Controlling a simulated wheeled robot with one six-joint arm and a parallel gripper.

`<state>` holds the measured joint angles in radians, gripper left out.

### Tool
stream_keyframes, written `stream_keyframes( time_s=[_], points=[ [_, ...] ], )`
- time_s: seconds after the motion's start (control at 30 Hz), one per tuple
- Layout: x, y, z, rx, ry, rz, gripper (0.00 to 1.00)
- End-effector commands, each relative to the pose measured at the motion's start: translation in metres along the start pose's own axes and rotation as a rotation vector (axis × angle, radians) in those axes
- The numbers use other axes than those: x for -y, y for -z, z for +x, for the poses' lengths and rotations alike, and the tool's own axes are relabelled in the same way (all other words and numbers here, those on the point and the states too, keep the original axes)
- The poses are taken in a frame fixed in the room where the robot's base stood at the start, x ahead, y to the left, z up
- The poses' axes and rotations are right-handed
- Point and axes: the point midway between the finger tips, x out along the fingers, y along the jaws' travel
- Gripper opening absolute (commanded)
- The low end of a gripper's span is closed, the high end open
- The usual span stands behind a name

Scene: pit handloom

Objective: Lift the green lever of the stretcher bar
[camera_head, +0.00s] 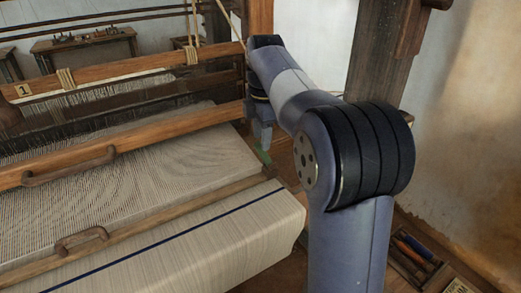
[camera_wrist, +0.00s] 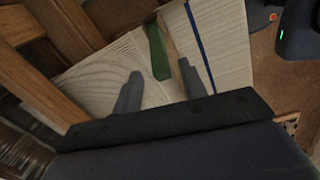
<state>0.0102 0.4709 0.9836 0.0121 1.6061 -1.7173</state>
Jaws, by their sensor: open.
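The green lever (camera_wrist: 158,52) shows in the wrist view as a flat green strip, just beyond and between my fingertips. It lies over the pale cloth (camera_wrist: 220,50), beside a narrow brown bar (camera_wrist: 175,48) that may be the stretcher bar. In the head view only a small green part (camera_head: 265,157) shows, just below my gripper (camera_head: 263,140) at the right end of the loom. My gripper's two grey fingers (camera_wrist: 160,78) are apart with nothing held between them. Whether a finger touches the lever cannot be told.
A wooden beam with a handle (camera_head: 70,172) crosses the loom left of my gripper. A lower bar with a handle (camera_head: 82,240) crosses the cloth. A dark post (camera_head: 375,60) stands behind my arm. A tool box (camera_head: 412,257) sits at the lower right.

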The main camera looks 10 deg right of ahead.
Motion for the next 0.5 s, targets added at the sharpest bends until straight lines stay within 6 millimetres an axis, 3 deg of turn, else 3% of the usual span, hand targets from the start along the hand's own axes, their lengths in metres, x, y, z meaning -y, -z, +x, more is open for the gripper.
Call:
stream_keyframes(
  time_s=[0.2, 0.5],
  points=[
    [0.000, 0.000, 0.036, 0.000, 0.001, 0.000, 0.40],
    [0.000, 0.000, 0.052, 0.000, -0.001, 0.001, 0.40]
  ],
)
